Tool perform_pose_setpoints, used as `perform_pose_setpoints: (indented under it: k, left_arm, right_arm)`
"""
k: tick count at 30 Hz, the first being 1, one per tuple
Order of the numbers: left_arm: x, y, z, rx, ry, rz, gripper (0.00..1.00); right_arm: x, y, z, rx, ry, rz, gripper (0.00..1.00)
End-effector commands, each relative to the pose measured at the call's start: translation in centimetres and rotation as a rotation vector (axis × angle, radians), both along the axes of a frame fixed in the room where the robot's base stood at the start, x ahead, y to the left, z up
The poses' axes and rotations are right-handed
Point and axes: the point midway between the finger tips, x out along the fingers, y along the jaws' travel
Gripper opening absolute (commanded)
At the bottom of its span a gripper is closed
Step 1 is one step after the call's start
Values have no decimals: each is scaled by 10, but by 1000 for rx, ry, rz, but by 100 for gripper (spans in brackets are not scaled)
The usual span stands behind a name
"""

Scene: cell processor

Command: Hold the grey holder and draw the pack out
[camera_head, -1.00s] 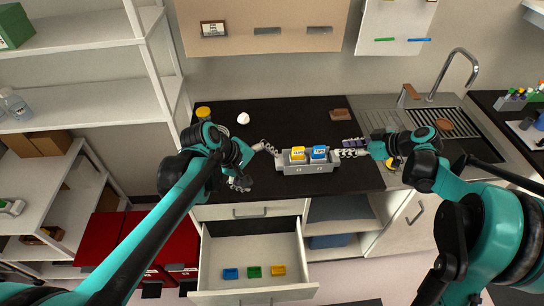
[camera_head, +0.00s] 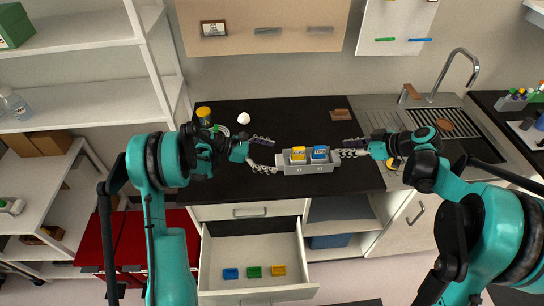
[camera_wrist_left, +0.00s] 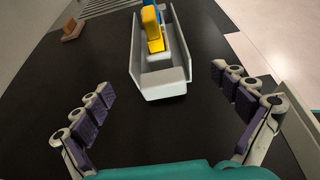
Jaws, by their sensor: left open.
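The grey holder (camera_head: 309,170) stands on the dark counter, with a yellow pack (camera_head: 298,154) and a blue pack (camera_head: 319,153) upright in it. In the left wrist view the holder's near end (camera_wrist_left: 165,91) faces me, with the yellow pack (camera_wrist_left: 153,30) in front of the blue pack. My left gripper (camera_head: 270,155) is open and empty just left of the holder, its fingers spread to either side of the holder's left end and apart from it. My right gripper (camera_head: 354,147) is at the holder's right end. Whether its fingers grip the holder is unclear.
An open drawer (camera_head: 252,255) below the counter holds small blue, green and yellow pieces. A yellow-lidded jar (camera_head: 204,112) and a white round object (camera_head: 243,118) stand at the back left. A brown block (camera_head: 340,114) lies behind the holder; the sink is to the right.

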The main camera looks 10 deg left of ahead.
Motion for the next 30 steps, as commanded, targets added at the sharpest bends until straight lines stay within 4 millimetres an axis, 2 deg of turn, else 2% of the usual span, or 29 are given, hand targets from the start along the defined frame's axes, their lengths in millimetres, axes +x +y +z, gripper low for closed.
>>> perform_pose_setpoints:
  k: [5,15,21,28,29,30]
  left_arm:
    - [4,-14,-8,-12,9,1,97]
    - [16,-59,-27,-9,8,0,97]
    - [18,-69,-31,-9,8,2,97]
    - [18,-69,-31,-9,7,2,97]
    - [18,-69,-31,-9,7,2,92]
    - [18,-69,-31,-9,7,2,82]
  right_arm:
    - [0,0,0,0,0,0,34]
    - [0,0,0,0,0,0,34]
    - [0,0,0,0,0,0,34]
    - [0,0,0,0,0,0,34]
    - [0,0,0,0,0,0,34]
    - [0,0,0,0,0,0,34]
